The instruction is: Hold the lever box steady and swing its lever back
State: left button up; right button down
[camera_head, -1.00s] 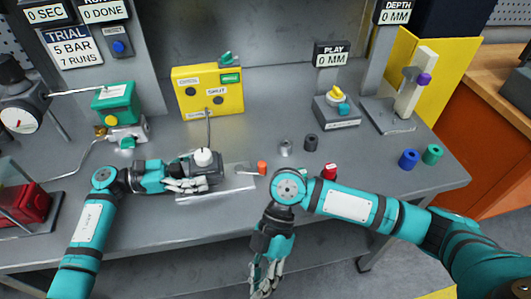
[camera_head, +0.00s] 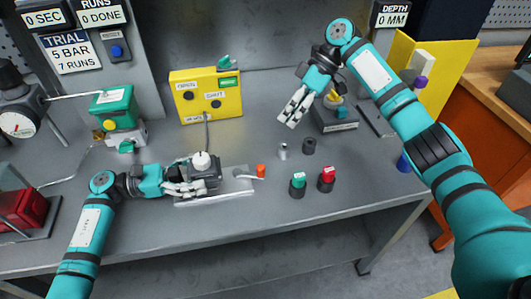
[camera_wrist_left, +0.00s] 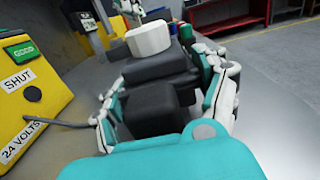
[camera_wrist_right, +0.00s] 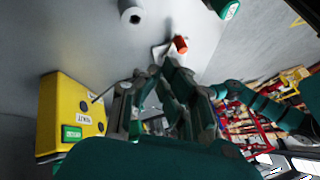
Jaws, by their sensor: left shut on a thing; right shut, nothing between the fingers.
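The lever box (camera_head: 207,174) is a dark grey block with a white round knob on top, on a pale plate at the bench's front left. Its lever (camera_head: 246,175) points right and ends in an orange tip (camera_head: 261,170). My left gripper (camera_head: 190,188) is shut on the box; the left wrist view shows fingers on both sides of the dark body (camera_wrist_left: 155,100). My right gripper (camera_head: 291,116) is shut and empty above the bench, behind and right of the lever, apart from it. The orange tip also shows in the right wrist view (camera_wrist_right: 180,44).
A yellow control box (camera_head: 207,100) stands behind the lever box, joined by a cable. Two small cylinders (camera_head: 309,146) and green (camera_head: 298,184) and red (camera_head: 327,180) capped pieces stand right of the lever. A dial stand (camera_head: 335,118) is behind them. The front right bench is clear.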

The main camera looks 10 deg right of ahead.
jog(key=w, duration=0.1)
send_near(248, 171)
jog(key=shift+m, duration=0.3)
jog(key=w+f, duration=0.1)
jog(key=d+f, duration=0.1)
jog(key=w+f, duration=0.1)
jog(key=shift+w+d+f, duration=0.35)
jog(key=shift+f, duration=0.05)
jog(key=shift+s+a+f, duration=0.1)
jog(key=shift+s+a, duration=0.85)
jog(key=shift+s, duration=0.25)
jog(key=shift+s+a, duration=0.35)
jog(key=shift+s, duration=0.05)
